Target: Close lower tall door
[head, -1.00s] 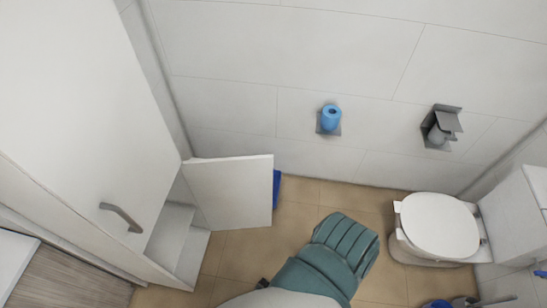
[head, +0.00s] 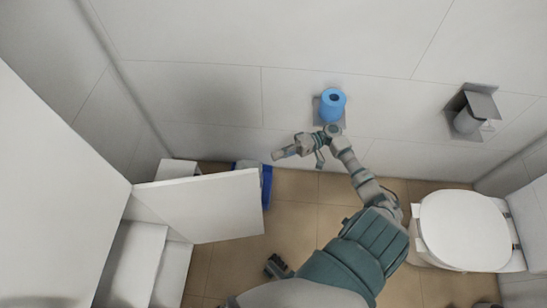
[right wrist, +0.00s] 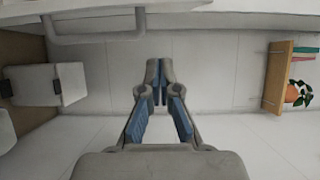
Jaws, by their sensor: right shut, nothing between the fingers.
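The lower tall door (head: 205,205) is a white panel standing open at the left in the head view, swung out from the tall white cabinet. White shelves (head: 135,262) show in the open space behind it. My right gripper (head: 277,155) is shut and empty, beyond the door's free edge and slightly to its right, apart from it in the picture. In the right wrist view its fingertips (right wrist: 158,75) are together with nothing between them.
A blue bin (head: 266,180) stands behind the door's free edge. A blue roll (head: 333,103) and a grey paper holder (head: 470,112) are on the wall. A toilet (head: 465,230) stands at the right. A bar handle (right wrist: 95,40) and a wooden shelf (right wrist: 277,75) show in the wrist view.

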